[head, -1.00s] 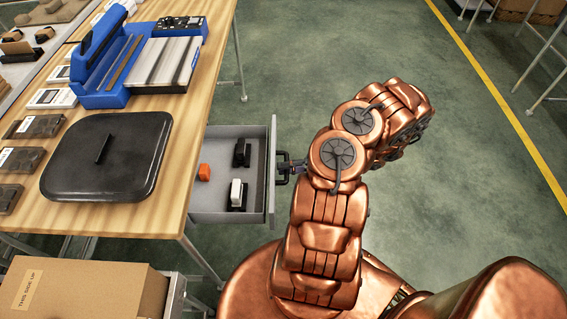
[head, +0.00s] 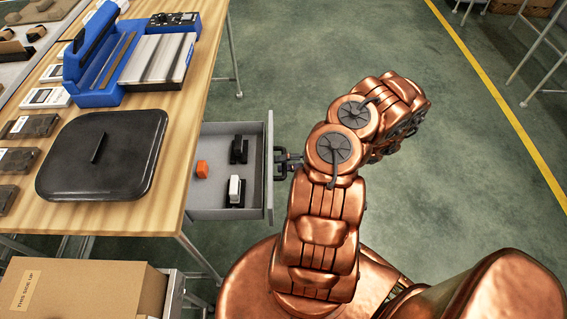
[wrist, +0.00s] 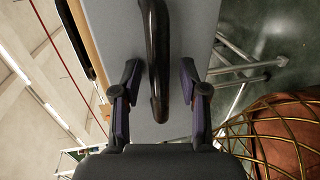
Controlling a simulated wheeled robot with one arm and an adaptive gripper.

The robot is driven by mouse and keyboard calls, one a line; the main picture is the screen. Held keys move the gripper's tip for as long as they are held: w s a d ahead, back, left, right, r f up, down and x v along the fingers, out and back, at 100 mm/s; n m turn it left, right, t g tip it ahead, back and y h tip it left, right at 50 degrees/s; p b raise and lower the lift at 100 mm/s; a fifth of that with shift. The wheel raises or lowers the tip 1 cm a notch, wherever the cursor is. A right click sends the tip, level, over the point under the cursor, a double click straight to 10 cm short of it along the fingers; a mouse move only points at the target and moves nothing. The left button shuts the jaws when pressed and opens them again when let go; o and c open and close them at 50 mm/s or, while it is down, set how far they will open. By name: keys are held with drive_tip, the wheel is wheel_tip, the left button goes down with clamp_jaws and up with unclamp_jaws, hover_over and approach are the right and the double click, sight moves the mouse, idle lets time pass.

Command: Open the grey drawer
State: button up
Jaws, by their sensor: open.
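The grey drawer (head: 268,207) is pulled out from under the wooden workbench, with its inside showing. It holds an orange block (head: 202,169) and two small black items, one with a white top (head: 235,192). My gripper (head: 284,165) is at the handle on the drawer's front, partly hidden by my arm. In the wrist view my gripper (wrist: 160,105) is open, with one finger on each side of the dark curved handle (wrist: 157,50). Both fingers stand apart from the handle. The grey drawer front fills the middle behind it.
On the workbench (head: 190,90) are a black lid (head: 102,155), a blue sealing machine (head: 92,85) and several small boxes at the left. A cardboard box (head: 85,288) stands at the lower left. The green floor to the right is clear up to metal racks.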

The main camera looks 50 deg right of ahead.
drive_tip(key=v, duration=1.2)
idle(0.4)
drive_tip(key=w+a+r+n+g+y, duration=0.1)
drive_tip(key=w+a+r+n+g, duration=0.45)
drive_tip(key=a+r+n, duration=0.3)
drive_tip(key=w+a+r+n+g+y, duration=0.1)
drive_tip(key=w+a+r+n+g, duration=0.4)
drive_tip(key=a+r+n, duration=0.4)
drive_tip(key=s+a+r+n+g+h+p, duration=0.1)
drive_tip(key=s+a+r+n+g+h, duration=0.2)
drive_tip(key=a+r+n, duration=0.4)
drive_tip(key=s+a+r+n+g+h+p, duration=0.1)
drive_tip(key=s+a+r+n+h, duration=0.35)
drive_tip(key=a+n, duration=0.45)
drive_tip(key=s+r+n+t+h, duration=0.1)
drive_tip(key=s+n+h, duration=0.4)
drive_tip(key=s+n, duration=0.6)
drive_tip(key=shift+s+r+t+p, duration=0.35)
drive_tip(key=shift+s+r+p, duration=0.1)
drive_tip(key=shift+r, duration=0.35)
drive_tip(key=shift+n+h, duration=0.25)
